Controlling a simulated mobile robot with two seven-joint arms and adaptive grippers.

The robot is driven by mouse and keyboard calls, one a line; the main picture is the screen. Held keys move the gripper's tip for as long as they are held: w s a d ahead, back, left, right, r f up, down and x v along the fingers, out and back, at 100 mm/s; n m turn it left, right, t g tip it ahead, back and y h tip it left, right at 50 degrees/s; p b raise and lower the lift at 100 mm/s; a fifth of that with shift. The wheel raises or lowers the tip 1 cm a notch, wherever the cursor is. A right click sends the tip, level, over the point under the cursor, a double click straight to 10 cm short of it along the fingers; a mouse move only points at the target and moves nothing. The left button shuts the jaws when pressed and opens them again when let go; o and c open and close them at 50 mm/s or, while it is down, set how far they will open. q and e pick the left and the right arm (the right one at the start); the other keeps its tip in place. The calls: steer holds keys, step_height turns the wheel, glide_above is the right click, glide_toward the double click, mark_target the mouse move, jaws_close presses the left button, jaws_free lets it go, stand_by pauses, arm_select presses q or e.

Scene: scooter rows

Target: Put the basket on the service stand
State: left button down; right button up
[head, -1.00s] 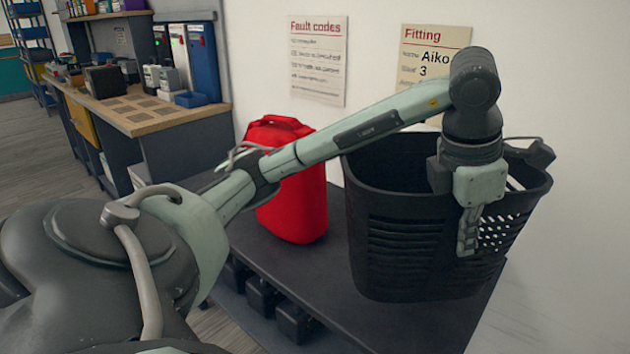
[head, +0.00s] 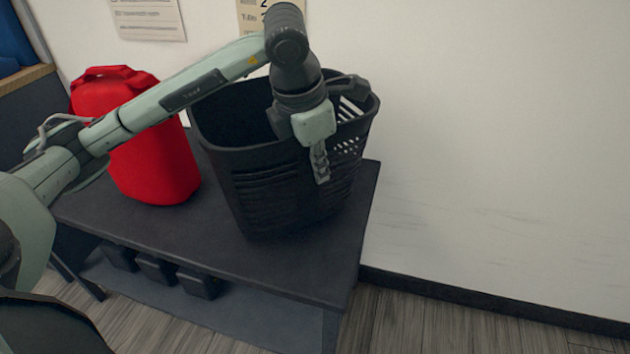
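A black slatted basket (head: 255,190) stands upright in the middle of the head view, over a dark-topped table (head: 180,240) against the wall. I cannot tell whether its base touches the top. My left gripper (head: 320,160) points down at the basket's near right rim. One finger lies against the outside wall; the other is hidden behind the rim. It looks shut on the rim. No separate service stand shows, and I cannot tell whether this table is it. My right gripper is not in view.
A red bag (head: 150,150) stands on the table left of the basket, behind my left arm. Several dark boxes (head: 155,268) sit on the lower shelf. Wooden floor (head: 430,325) lies clear at the right, along the bare white wall (head: 490,150).

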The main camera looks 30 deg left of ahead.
arm_select(q)
step_height(320, 180, down, 4)
steer(key=shift+r, duration=0.15)
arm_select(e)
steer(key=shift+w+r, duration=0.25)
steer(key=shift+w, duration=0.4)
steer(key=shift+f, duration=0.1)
arm_select(q)
steer(key=c, duration=1.7)
jaws_free()
steer(key=shift+c, duration=0.2)
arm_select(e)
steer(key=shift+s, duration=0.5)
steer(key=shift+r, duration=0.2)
arm_select(q)
step_height(320, 180, up, 11)
glide_above(322, 198)
steer(key=s, duration=0.5)
steer(key=shift+w+a+r, duration=0.1)
steer(key=shift+r, duration=0.15)
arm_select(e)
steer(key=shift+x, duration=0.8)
